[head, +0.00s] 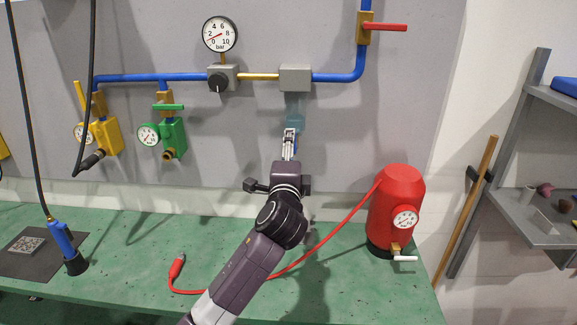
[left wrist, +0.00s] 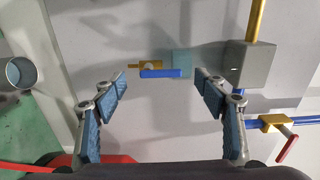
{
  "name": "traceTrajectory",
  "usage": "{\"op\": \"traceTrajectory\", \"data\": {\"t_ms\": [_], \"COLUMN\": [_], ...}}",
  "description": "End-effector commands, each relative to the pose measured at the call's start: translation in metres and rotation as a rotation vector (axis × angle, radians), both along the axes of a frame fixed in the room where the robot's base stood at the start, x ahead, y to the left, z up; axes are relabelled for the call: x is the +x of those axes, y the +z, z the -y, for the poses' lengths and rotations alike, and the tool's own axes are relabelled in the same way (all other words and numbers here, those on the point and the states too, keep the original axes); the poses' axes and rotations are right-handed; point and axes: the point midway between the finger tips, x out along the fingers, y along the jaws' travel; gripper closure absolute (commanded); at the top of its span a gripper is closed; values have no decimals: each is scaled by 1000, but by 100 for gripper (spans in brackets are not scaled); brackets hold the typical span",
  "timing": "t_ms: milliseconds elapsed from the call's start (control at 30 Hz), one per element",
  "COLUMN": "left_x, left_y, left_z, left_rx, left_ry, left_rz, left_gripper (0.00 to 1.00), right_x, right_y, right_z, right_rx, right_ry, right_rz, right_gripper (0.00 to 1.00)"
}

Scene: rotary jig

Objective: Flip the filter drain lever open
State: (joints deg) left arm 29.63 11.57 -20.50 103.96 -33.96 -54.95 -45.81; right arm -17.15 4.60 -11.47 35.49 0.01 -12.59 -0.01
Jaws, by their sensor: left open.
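The filter has a grey block (head: 295,77) and a see-through bluish bowl (head: 294,112) hanging below it on the wall panel. In the left wrist view, the bowl (left wrist: 182,60) has a small brass drain valve (left wrist: 148,64) at its lower end. The blue drain lever (left wrist: 160,73) lies along the valve, parallel to the bowl's axis. My left gripper (head: 290,138) is just below the bowl, hiding most of the drain in the head view. In the wrist view, its open fingers (left wrist: 161,82) are on either side of the lever, with nothing held. Contact cannot be told.
A pressure gauge (head: 220,34) and regulator (head: 222,78) are left of the filter. A red-handled valve (head: 382,27) is upper right. A red tank (head: 396,205) with a red hose stands on the green bench (head: 130,255). Yellow (head: 105,137) and green (head: 173,138) units are at left.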

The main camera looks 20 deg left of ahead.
Motion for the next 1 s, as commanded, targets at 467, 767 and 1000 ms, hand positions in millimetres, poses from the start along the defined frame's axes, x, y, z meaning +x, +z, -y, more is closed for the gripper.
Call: {"op": "traceTrajectory", "data": {"t_ms": [467, 767, 1000], "left_x": [-71, -75, -75], "left_y": [0, 0, -1], "left_z": [20, 21, 21], "left_rx": [-2, -2, -4], "left_ry": [-1, 0, 0], "left_rz": [0, 0, -2], "left_gripper": [34, 34, 34], "right_x": [0, 0, 0], "right_y": [0, 0, 0], "right_z": [0, 0, 0], "right_rx": [0, 0, 0], "right_ry": [0, 0, 0], "right_rz": [0, 0, 0], "right_gripper": [40, 40, 40]}}
